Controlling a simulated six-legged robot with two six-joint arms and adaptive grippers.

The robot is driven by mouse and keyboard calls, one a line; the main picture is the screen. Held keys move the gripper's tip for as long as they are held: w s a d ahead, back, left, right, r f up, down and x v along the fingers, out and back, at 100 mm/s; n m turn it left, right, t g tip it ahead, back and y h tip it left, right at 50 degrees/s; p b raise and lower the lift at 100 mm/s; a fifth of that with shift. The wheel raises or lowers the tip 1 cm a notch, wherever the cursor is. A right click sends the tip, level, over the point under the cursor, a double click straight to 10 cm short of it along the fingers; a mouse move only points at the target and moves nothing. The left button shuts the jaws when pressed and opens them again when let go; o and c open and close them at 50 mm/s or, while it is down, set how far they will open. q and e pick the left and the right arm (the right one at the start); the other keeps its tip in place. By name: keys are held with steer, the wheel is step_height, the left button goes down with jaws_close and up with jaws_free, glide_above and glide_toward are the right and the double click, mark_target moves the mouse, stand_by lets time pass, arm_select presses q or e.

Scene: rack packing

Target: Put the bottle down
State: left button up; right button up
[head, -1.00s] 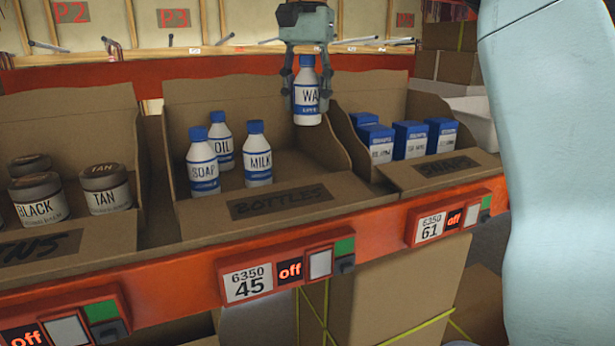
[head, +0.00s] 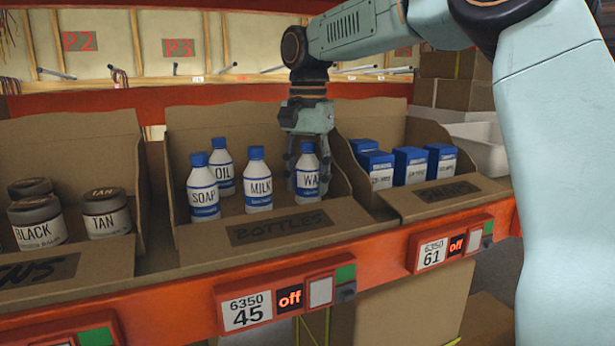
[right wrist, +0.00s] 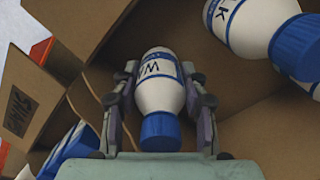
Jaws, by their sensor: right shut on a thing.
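The held bottle, white with a blue cap and a label starting "WA" (head: 307,172), is upright in the right part of the cardboard box marked BOTTLES (head: 345,213). It appears to be at the box floor, but I cannot tell if it touches. My right gripper (head: 306,165) is shut around it from above. In the right wrist view the bottle (right wrist: 160,95) sits between the two fingers. The MILK bottle (head: 258,182), SOAP bottle (head: 203,190) and OIL bottle (head: 222,168) stand upright to its left. My left gripper is not in view.
A box of blue-and-white cartons (head: 410,165) stands to the right, and a box of dark-lidded jars (head: 105,212) to the left. An orange shelf edge (head: 190,284) with number tags runs along the front. Cardboard walls divide the boxes.

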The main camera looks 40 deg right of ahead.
mark_target(308, 142)
steer(key=o, duration=0.8)
steer(key=shift+f, duration=0.2)
steer(key=shift+c, duration=0.2)
steer(key=o, duration=0.4)
steer(key=shift+o, duration=0.2)
steer(key=shift+r, duration=0.15)
step_height(308, 142, up, 12)
steer(key=shift+r+p, duration=0.1)
steer(key=shift+p, duration=0.75)
steer(key=shift+s, duration=0.1)
